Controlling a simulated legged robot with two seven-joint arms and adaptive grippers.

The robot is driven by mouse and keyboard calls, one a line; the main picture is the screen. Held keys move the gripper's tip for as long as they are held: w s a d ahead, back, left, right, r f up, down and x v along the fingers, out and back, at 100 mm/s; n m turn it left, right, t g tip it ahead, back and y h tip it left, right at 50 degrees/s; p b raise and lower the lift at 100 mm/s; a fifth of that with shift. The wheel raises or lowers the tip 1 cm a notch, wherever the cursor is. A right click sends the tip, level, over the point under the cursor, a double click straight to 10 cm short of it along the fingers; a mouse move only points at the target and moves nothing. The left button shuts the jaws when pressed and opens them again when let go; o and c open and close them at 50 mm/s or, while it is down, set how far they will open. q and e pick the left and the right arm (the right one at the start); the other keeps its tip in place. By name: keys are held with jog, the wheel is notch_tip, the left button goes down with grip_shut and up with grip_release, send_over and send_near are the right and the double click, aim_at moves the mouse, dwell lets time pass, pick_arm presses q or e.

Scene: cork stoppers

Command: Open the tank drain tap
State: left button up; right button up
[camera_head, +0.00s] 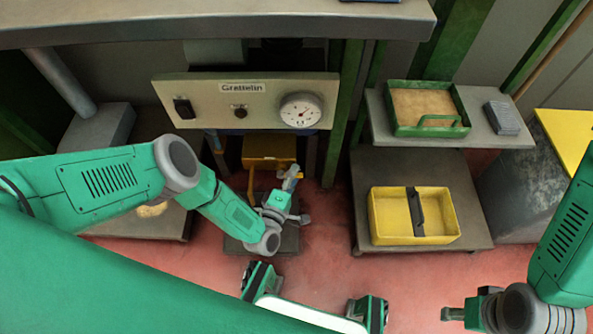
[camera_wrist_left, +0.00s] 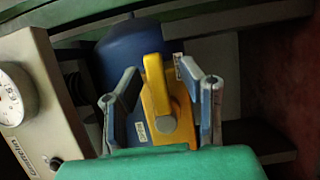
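The tap is a yellow lever (camera_wrist_left: 156,82) with a grey round pivot on a yellow plate (camera_wrist_left: 182,118), in front of a blue tank (camera_wrist_left: 120,55) in the left wrist view. My left gripper (camera_wrist_left: 158,72) is open, with one finger on each side of the lever; gaps show, and I cannot tell its distance in depth. In the head view my left gripper (camera_head: 289,192) is low below the gauge panel, where the tap is hard to make out. My right gripper (camera_head: 456,313) is at the lower right, partly shown; its opening is unclear.
A panel with a gauge (camera_head: 301,110) and black switch (camera_head: 184,108) hangs above my left gripper. At the right are a green tray (camera_head: 428,131) on a shelf, a grey block (camera_head: 502,118) and a yellow divided bin (camera_head: 413,240). Red floor is open between.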

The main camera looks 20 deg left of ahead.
pick_arm(q)
jog(key=shift+d, duration=0.15)
grip_shut()
jog(key=shift+s+r+n, duration=0.1)
jog(key=shift+n, duration=0.3)
jog(key=shift+r+n+t, duration=0.4)
jog(key=shift+n+t, duration=0.1)
jog(key=shift+n, duration=0.7)
jog(key=shift+s+a+r+n+t+y, duration=0.1)
jog(key=shift+a+r+n+t+y, duration=0.15)
jog(key=shift+n, duration=0.6)
jog(key=shift+s+r+n+t+y, duration=0.1)
jog(key=shift+r+n+t, duration=0.2)
jog(key=shift+n, duration=0.6)
jog(key=shift+s+a+r+n+t+y, duration=0.15)
jog(key=shift+n+t, duration=0.2)
jog(key=shift+n, duration=0.5)
jog(key=shift+w, duration=0.1)
grip_release()
jog(key=shift+a, duration=0.1)
jog(key=shift+w+r, duration=0.15)
